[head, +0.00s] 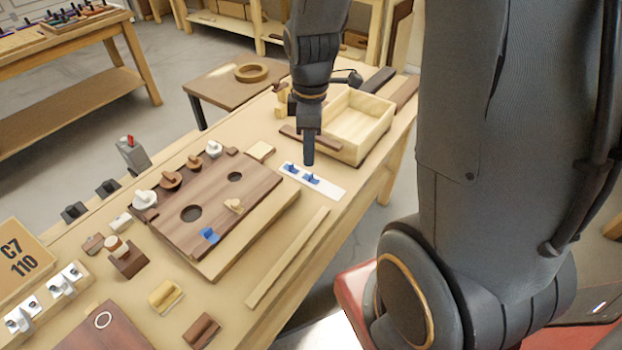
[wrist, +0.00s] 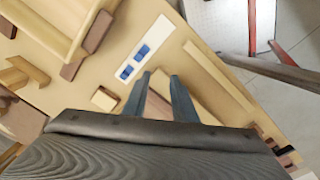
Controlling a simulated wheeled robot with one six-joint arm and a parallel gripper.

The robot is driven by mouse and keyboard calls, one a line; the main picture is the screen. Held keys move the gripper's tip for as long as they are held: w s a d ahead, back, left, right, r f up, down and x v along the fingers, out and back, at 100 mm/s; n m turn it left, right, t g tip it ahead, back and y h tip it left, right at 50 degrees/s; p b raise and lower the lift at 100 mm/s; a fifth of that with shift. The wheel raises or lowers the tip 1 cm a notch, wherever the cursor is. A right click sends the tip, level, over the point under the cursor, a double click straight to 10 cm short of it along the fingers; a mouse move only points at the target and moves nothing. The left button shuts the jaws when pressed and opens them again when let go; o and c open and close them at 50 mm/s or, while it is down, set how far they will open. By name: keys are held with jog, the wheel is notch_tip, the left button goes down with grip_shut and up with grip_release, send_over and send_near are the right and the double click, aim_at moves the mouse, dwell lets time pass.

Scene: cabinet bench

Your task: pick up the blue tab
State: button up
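A white strip (head: 332,188) lies on the bench with two blue tabs on it, a left one (head: 290,167) and a right one (head: 312,179). In the wrist view the strip (wrist: 158,32) is ahead of my fingers, with one blue tab (wrist: 142,50) farther and one (wrist: 126,72) nearer. Another blue piece (head: 209,235) sits on the dark brown board; I cannot tell which piece the task names. My gripper (head: 308,160) points down above the strip. In the wrist view my gripper (wrist: 161,76) has its fingers apart, with nothing between them.
An open wooden box (head: 365,122) stands just behind the strip. The brown board (head: 225,183) with holes and knobs is to the left. A long wooden rail (head: 288,257) lies along the front. Several small blocks and a C7 110 panel (head: 22,258) are at the left.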

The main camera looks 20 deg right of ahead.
aim_at(311, 177)
jog(key=w+d+f+n, duration=0.1)
jog(key=n, duration=0.2)
jog(key=w+d+f+n, duration=0.1)
jog(key=w+f+n, duration=0.1)
jog(key=n, duration=0.2)
jog(key=w+d+f+n, duration=0.1)
jog(key=w+f+n, duration=0.1)
jog(key=n, duration=0.2)
jog(key=shift+w+d+f+g, duration=0.1)
jog(key=shift+w+f+g, duration=0.1)
jog(key=shift+g, duration=0.1)
jog(key=shift+f+p, duration=1.15)
jog(key=shift+f, duration=2.75)
grip_shut()
